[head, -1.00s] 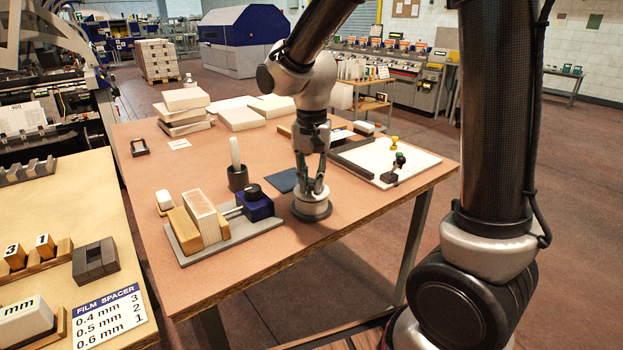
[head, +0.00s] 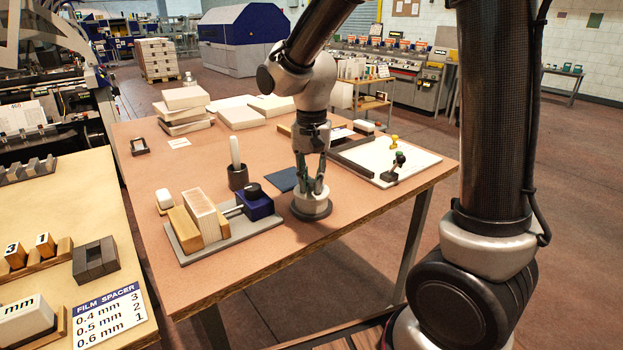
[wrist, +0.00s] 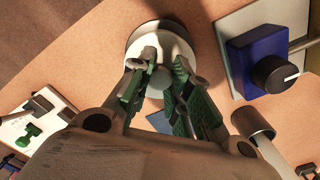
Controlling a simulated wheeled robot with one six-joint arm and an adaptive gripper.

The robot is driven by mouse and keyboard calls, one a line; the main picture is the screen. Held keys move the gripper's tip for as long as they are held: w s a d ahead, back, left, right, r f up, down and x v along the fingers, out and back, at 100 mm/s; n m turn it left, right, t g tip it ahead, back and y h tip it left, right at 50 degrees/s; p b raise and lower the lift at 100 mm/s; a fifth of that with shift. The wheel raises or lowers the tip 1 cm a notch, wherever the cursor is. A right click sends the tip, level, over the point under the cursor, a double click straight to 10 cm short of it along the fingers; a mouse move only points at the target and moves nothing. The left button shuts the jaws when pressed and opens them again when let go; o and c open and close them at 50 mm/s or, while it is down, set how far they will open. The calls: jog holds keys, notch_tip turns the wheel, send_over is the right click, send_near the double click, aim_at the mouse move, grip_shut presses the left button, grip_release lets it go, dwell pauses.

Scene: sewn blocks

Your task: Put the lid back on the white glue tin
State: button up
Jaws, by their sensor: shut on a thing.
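The white glue tin (head: 311,207) stands upright on a dark round base near the right front of the table. My gripper (head: 314,187) points down directly over it. In the wrist view my gripper (wrist: 160,78) is shut on the small grey knob of the lid (wrist: 158,80). The white round top with a greyish rim (wrist: 135,45) shows beneath and beyond the fingers. The lid is at the tin's top, with no clear gap in the head view; I cannot tell whether it is fully seated. The fingers hide part of the top.
Left of the tin, a grey board (head: 245,230) holds blocks and a blue box with a black knob (head: 257,203). A dark cup (head: 238,177) with a white stick stands behind. A blue pad (head: 284,180) lies close behind the tin. A white board (head: 405,162) lies right.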

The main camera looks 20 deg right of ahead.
jog(key=o, duration=0.9)
jog(key=shift+o, duration=0.4)
jog(key=o, duration=0.4)
jog(key=shift+o, duration=0.2)
jog(key=shift+r, duration=0.15)
jog(key=shift+r, duration=3.4)
grip_shut()
